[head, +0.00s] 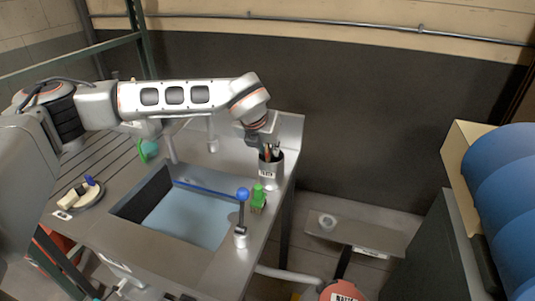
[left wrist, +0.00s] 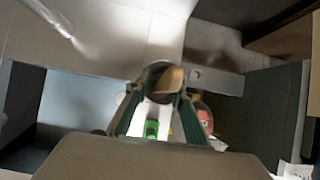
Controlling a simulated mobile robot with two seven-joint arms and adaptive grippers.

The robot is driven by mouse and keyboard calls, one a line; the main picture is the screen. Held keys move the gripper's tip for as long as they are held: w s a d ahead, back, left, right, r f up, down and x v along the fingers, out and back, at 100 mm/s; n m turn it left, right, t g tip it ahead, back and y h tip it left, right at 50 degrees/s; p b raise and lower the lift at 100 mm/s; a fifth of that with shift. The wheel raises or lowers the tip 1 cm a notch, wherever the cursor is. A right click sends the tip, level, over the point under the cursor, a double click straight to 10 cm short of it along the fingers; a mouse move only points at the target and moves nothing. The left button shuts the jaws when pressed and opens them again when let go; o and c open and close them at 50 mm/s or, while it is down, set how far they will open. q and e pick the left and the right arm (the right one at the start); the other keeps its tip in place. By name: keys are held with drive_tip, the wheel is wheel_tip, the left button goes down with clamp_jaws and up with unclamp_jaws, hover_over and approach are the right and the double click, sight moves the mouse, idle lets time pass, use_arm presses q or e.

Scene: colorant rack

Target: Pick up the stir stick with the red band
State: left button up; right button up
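A grey labelled cup (head: 271,170) stands near the back right corner of the grey bench and holds several thin sticks. A reddish-orange stick (head: 267,152) shows at the cup's top, beside other sticks; I cannot make out its band clearly. My left gripper (head: 264,141) is just above the cup, pointing down at the stick tops. In the left wrist view, my left gripper's dark green fingers (left wrist: 162,95) stand apart, with a tan piece in a dark round opening near their tips. No grasp is visible. My right gripper is out of view.
A green brush-like item (head: 258,198) and a blue-knobbed tap (head: 241,220) stand near the cup. A recessed basin (head: 190,222) fills the bench middle. A plate (head: 80,196) with small items lies at left. Large blue rolls (head: 500,190) are at right.

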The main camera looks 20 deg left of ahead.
use_arm(q)
clamp_jaws()
drive_tip(key=shift+r, duration=0.1)
